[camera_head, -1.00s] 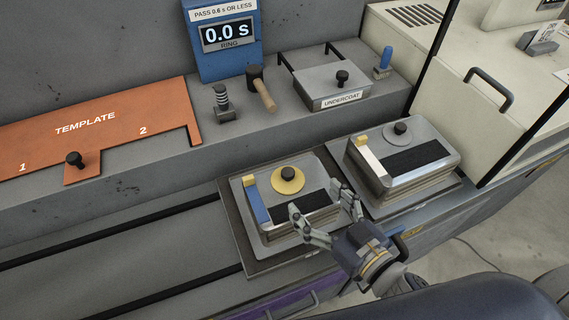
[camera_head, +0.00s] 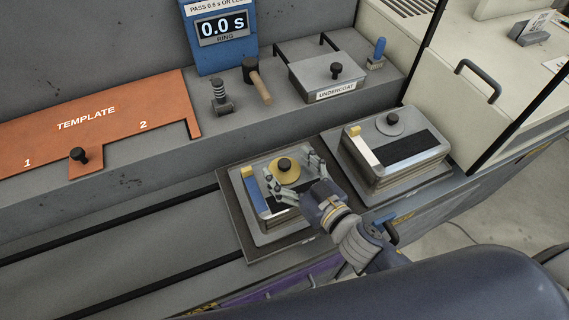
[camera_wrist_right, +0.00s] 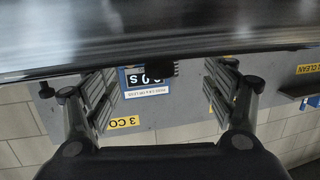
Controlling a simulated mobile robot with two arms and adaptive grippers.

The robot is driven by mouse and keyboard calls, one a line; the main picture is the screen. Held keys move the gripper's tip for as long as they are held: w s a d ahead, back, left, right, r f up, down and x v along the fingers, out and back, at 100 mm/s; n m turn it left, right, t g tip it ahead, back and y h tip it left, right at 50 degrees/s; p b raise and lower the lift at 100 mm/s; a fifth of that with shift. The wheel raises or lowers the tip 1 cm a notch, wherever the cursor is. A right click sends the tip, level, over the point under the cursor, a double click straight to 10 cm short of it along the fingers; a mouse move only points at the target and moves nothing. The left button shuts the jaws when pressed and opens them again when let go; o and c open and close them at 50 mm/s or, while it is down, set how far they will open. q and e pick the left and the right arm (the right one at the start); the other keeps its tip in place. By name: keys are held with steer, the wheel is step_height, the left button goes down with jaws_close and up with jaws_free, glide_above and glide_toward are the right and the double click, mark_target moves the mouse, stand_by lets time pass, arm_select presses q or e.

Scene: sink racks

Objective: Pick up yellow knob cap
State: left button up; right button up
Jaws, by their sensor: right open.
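The yellow knob cap (camera_head: 282,173) is a round yellow disc with a black knob on top. It sits on the left metal sink rack block (camera_head: 252,226), beside a black strip. My right gripper (camera_head: 290,172) is open, its two fingers spread on either side of the cap, close to it; I cannot tell if they touch. In the right wrist view the right gripper (camera_wrist_right: 160,95) shows open, with a dark ribbed knob (camera_wrist_right: 160,70) between the fingers below a blurred grey surface. My left gripper is not in view.
A second metal block (camera_head: 390,165) with a grey knob cap stands close on the right. An orange template (camera_head: 105,120), a black-headed mallet (camera_head: 257,82), and a grey undercoat box (camera_head: 328,75) lie behind on the ledge. The rail area at left is clear.

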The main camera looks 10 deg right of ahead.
steer(key=shift+x, duration=1.15)
steer(key=c, duration=0.9)
